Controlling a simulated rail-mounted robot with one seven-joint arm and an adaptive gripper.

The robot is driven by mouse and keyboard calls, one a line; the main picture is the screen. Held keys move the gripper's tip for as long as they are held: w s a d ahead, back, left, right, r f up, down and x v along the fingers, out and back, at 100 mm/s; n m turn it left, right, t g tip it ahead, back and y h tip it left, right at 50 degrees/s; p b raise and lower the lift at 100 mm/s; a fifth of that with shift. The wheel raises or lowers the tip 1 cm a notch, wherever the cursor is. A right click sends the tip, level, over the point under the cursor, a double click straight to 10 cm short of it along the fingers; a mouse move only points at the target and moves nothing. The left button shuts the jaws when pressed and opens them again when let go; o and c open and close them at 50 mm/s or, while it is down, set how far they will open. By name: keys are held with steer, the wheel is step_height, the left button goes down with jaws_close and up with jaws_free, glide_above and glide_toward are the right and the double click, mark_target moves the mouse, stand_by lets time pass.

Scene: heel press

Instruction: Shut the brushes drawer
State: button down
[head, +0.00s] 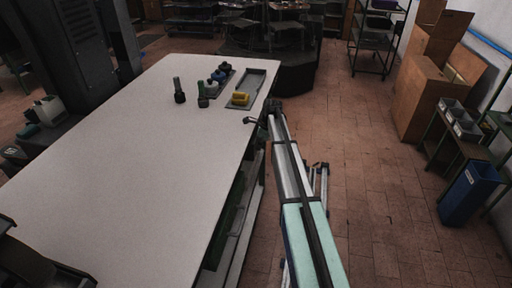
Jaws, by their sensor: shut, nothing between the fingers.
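The brushes drawer cannot be made out for sure in the head view. My arm covers part of the right side of the white-topped table (110,150), where dark green and grey parts (232,225) show below the top. My gripper (254,121) is small and dark, at the far end of my arm, by the table's right edge near the far corner. It is shut, with nothing seen in it. Whether it touches the table or a drawer is unclear. Grey bars (318,180) show just right of my arm; what they belong to is unclear.
Dark and green upright items (179,90), a yellow block (240,98) and a grey tray (257,79) are at the table's far end. Tiled floor (375,190) is free to the right. A blue bin (470,193) and cardboard boxes (425,95) stand farther right.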

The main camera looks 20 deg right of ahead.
steer(key=shift+w+a+r, duration=0.1)
steer(key=shift+w+a, duration=0.15)
